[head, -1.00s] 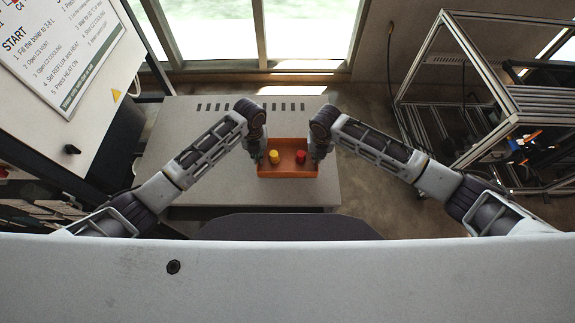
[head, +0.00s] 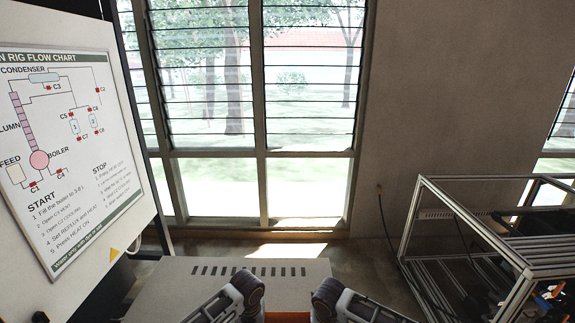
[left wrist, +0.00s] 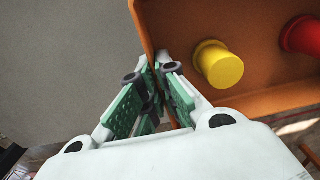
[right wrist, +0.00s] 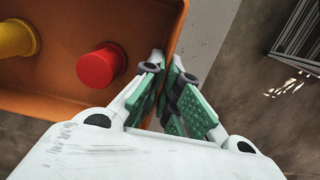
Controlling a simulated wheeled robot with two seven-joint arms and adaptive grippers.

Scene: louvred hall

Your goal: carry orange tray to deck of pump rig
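The orange tray (left wrist: 180,25) holds a yellow knob-like piece (left wrist: 218,64) and a red one (right wrist: 101,66). In the head view only a sliver of the tray (head: 287,317) shows at the bottom edge, between my two arms. My left gripper (left wrist: 151,75) is shut on one side wall of the tray. My right gripper (right wrist: 165,73) is shut on the opposite side wall. Both grippers are below the head picture. An aluminium-framed rig (head: 480,232), seemingly the pump rig, stands at the right; its deck is not clearly visible. I cannot tell whether the tray touches the surface below.
A grey slotted table top (head: 165,285) lies ahead under the tray. A flow chart board (head: 75,160) stands at the left. A louvred window (head: 255,100) and wall (head: 400,110) close off the back. Floor (head: 365,270) shows between table and rig.

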